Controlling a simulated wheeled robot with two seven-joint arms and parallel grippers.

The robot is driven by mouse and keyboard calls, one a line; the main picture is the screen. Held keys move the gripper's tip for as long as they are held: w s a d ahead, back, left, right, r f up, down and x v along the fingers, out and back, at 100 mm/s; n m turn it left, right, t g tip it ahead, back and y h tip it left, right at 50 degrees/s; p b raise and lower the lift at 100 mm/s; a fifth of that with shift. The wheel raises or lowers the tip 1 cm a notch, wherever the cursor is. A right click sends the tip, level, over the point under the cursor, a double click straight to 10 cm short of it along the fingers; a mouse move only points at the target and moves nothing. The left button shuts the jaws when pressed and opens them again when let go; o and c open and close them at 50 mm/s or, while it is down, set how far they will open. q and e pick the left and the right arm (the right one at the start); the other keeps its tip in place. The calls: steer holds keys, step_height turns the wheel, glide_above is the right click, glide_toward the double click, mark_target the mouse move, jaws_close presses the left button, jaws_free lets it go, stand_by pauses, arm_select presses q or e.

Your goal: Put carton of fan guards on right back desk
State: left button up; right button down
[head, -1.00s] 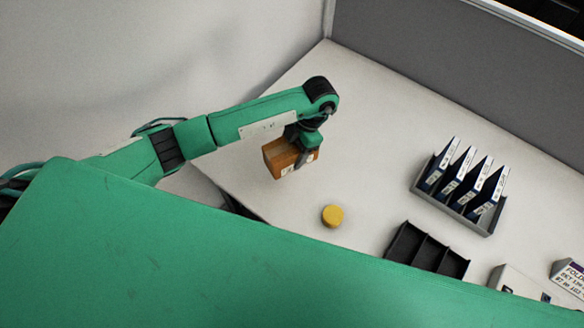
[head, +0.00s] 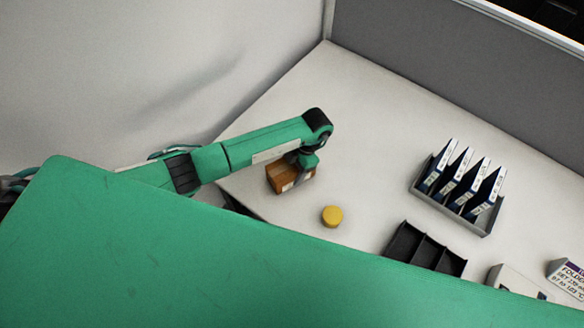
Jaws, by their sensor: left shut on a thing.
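The carton of fan guards, a small brown box (head: 283,179), is in the head view at the left end of the white desk (head: 370,120). My left gripper (head: 300,178) is shut on it from above. The carton is at or very near the desk top; I cannot tell whether it touches. Part of it is hidden by the gripper. My right gripper is not in view.
A yellow round object (head: 332,216) lies just in front of the carton. A grey rack of blue-and-white binders (head: 458,190) and a black divided tray (head: 425,250) stand to the right. A grey partition (head: 450,80) borders the back. The desk's back middle is clear.

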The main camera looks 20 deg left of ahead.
arm_select(q)
steer(key=o, duration=0.7)
steer(key=shift+f, duration=0.15)
steer(key=o, duration=0.4)
steer(key=shift+o, duration=0.4)
steer(key=shift+r, duration=0.3)
steer(key=b+v, duration=0.3)
steer(key=v, duration=0.7)
steer(key=shift+w, duration=0.15)
steer(key=shift+w+d+r, duration=0.15)
steer(key=shift+d+r, duration=0.05)
steer(key=shift+r, duration=0.6)
